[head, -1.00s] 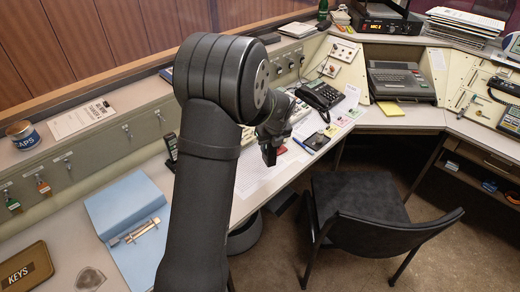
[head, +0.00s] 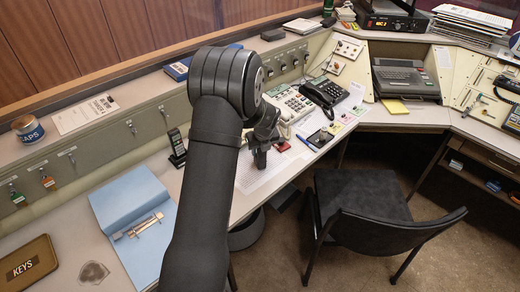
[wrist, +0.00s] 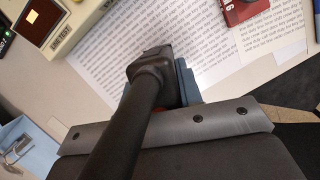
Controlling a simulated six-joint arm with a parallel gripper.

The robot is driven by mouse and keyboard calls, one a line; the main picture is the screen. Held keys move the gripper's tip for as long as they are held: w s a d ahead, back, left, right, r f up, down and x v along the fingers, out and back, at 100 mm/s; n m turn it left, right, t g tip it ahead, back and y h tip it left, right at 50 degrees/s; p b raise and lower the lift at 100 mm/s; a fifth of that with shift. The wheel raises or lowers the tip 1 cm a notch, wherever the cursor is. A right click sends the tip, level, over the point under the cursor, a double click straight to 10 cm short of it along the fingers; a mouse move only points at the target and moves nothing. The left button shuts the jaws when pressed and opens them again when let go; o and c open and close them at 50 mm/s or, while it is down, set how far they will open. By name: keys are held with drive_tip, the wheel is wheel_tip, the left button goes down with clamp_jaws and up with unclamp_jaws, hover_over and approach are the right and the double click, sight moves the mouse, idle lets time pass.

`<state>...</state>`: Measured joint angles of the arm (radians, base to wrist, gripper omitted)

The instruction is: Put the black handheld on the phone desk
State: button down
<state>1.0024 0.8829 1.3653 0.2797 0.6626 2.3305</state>
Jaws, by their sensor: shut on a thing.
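My gripper (head: 260,153) is over the printed sheet (head: 252,177) on the desk (head: 245,206), near its front edge. In the wrist view my gripper (wrist: 186,83) has blue-grey fingers shut on the black handheld (wrist: 150,66), whose long dark shaft runs toward the camera. In the head view the handheld is hard to tell from my dark gripper. The sheet shows below it in the wrist view (wrist: 215,45); whether they touch I cannot tell. A black desk phone (head: 334,94) and a beige keypad phone (head: 290,104) stand behind, on the same desk run.
Another dark handset (head: 177,148) stands upright left of my gripper, beyond my arm. A blue folder (head: 130,195) lies to the left. A red item (head: 282,146) and a small dark item (head: 320,138) lie to the right. A chair (head: 365,205) stands in front.

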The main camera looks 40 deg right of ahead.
drive_tip(key=c, duration=1)
unclamp_jaws()
drive_tip(key=shift+f, duration=0.15)
drive_tip(key=v, duration=1.2)
drive_tip(key=shift+a, duration=0.1)
drive_tip(key=x, duration=1.2)
drive_tip(key=shift+r, duration=1.4)
